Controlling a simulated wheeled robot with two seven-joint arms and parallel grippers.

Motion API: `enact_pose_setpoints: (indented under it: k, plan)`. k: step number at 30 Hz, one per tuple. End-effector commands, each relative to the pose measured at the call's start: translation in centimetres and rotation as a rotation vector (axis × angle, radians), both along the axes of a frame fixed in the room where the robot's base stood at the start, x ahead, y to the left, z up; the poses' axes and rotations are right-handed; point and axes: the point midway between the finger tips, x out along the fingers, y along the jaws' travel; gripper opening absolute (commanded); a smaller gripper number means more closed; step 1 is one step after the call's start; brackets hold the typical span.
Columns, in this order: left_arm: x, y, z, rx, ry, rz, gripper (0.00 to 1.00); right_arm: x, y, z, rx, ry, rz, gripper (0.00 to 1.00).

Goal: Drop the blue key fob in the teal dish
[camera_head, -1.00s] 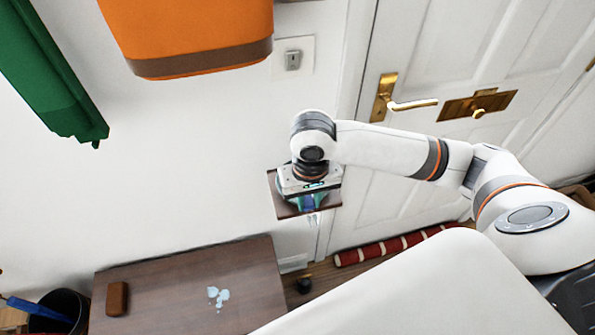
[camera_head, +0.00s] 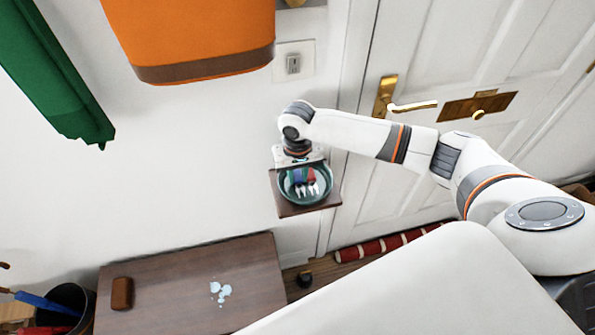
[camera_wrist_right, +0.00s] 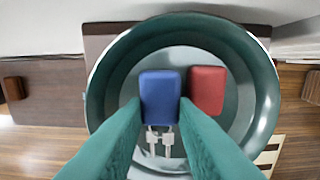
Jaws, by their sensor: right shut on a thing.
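The teal dish (camera_head: 329,191) sits on a small dark wall shelf (camera_head: 290,209) near the door. My right gripper (camera_head: 302,173) is over the dish. In the right wrist view its two teal fingers (camera_wrist_right: 163,108) are shut on the blue key fob (camera_wrist_right: 160,92), with silver keys (camera_wrist_right: 160,138) below it. The fob shows over the inside of the dish (camera_wrist_right: 97,98); its height above the dish floor is hard to tell. A red fob (camera_wrist_right: 207,90) is beside it, within the dish outline, outside the fingers. My left gripper is not in view.
An orange hanging thing (camera_head: 190,40) and a green one (camera_head: 50,75) are on the left. The white door (camera_head: 440,60) is right of the shelf.

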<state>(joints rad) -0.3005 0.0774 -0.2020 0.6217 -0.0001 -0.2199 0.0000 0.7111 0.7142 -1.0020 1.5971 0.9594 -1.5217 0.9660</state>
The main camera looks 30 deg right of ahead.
Motion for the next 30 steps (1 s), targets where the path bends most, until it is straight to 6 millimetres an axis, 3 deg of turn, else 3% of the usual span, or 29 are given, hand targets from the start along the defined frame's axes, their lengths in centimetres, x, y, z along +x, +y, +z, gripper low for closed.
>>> enact_pose_setpoints:
  k: [16,17,18,26,30]
  plan:
    - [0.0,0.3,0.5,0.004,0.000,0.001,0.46,0.3,0.0,-0.8,0.000,-0.003,-0.001,0.02]
    - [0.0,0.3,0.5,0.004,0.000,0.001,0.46,0.3,-0.1,-0.9,-0.001,-0.003,-0.001,0.26]
    - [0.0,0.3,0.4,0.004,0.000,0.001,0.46,0.3,-0.1,-0.8,-0.001,-0.004,-0.001,0.33]
    - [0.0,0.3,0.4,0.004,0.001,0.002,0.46,0.3,-0.1,-0.7,-0.001,-0.004,-0.001,0.34]
    - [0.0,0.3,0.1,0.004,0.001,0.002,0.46,0.4,-0.1,0.4,0.000,-0.005,0.000,0.34]
